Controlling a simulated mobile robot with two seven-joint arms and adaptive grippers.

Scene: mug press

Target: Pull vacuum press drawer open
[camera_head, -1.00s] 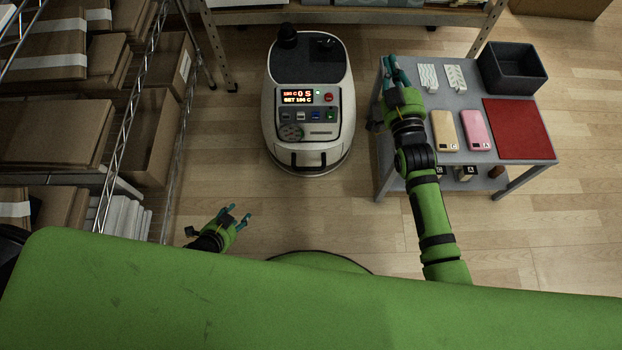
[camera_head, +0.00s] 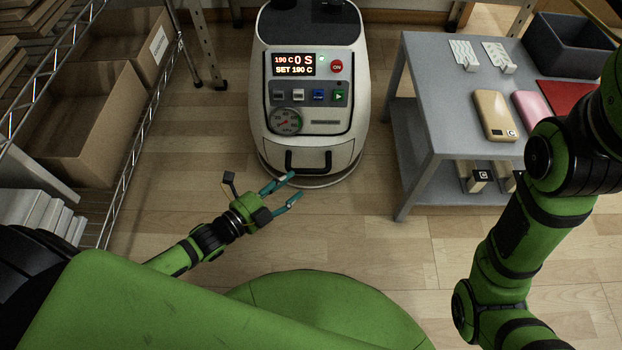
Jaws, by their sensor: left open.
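The vacuum press (camera_head: 311,85) is a white, rounded machine with a lit display and buttons, upright in the middle of the head view. Its drawer (camera_head: 325,160) is low on the front, with a black handle (camera_head: 309,168); it looks shut. My left gripper (camera_head: 295,187) is open, with teal fingers apart, just below and left of the handle. Nothing is between the fingers, and whether a finger touches the handle cannot be told. My right arm comes up on the right side; its gripper is outside the picture.
A grey table (camera_head: 439,112) stands right of the press, with phone cases (camera_head: 493,115), white pieces, a dark bin (camera_head: 574,45) and a red sheet (camera_head: 566,96). A wire shelf with cardboard boxes (camera_head: 81,125) lines the left. The floor before the press is clear.

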